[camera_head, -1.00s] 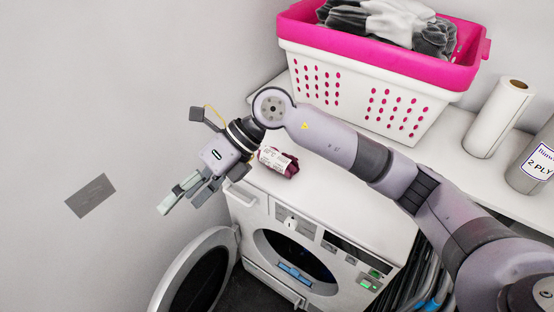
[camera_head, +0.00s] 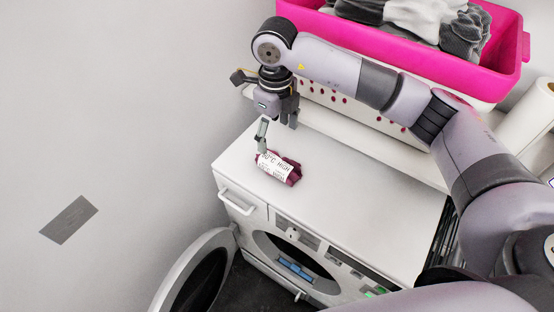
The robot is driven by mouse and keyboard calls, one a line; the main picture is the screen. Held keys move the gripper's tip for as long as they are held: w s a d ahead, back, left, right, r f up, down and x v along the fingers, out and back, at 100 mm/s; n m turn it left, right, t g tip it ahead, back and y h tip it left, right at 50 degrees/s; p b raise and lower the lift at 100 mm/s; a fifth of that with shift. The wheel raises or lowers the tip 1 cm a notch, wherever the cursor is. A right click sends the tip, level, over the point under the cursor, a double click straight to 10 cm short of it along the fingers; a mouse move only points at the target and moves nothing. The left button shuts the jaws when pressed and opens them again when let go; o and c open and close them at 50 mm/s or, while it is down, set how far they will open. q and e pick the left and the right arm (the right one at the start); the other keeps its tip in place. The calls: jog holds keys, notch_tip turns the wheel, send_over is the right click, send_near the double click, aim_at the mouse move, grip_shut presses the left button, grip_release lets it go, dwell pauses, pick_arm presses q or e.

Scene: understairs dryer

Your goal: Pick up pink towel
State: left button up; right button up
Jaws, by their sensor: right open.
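The pink towel (camera_head: 291,177) is a small dark pink folded bundle with a white printed label band (camera_head: 272,166). It lies on the white top of the dryer (camera_head: 345,197), near the left end. My right gripper (camera_head: 264,142) is above the towel's back left side and points down, with one fingertip close to the label. I cannot tell whether that fingertip touches it. The gripper is open and holds nothing. Its other fingers are partly hidden. My left gripper is not in view.
A pink and white laundry basket (camera_head: 500,72) with grey and white cloths stands on the shelf behind. A white paper roll (camera_head: 528,118) is at the right. The dryer's round door (camera_head: 198,275) hangs open at the lower left. The dryer top right of the towel is clear.

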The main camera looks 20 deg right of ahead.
aim_at(278, 159)
notch_tip(278, 159, down, 4)
jog(key=shift+d+p, duration=0.15)
jog(key=shift+p, duration=0.3)
notch_tip(278, 159, down, 3)
jog(key=shift+w+f+p, duration=0.15)
jog(key=shift+f+p, duration=0.05)
jog(key=shift+p, duration=0.25)
jog(key=shift+f+p, duration=0.4)
jog(key=f, duration=0.1)
jog(key=f+p, duration=0.1)
jog(key=f, duration=0.1)
jog(key=shift+d+f, duration=0.2)
jog(key=shift+f, duration=0.4)
jog(key=c, duration=1.3)
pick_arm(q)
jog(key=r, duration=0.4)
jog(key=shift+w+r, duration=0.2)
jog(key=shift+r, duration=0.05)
pick_arm(e)
jog(key=shift+r, duration=0.15)
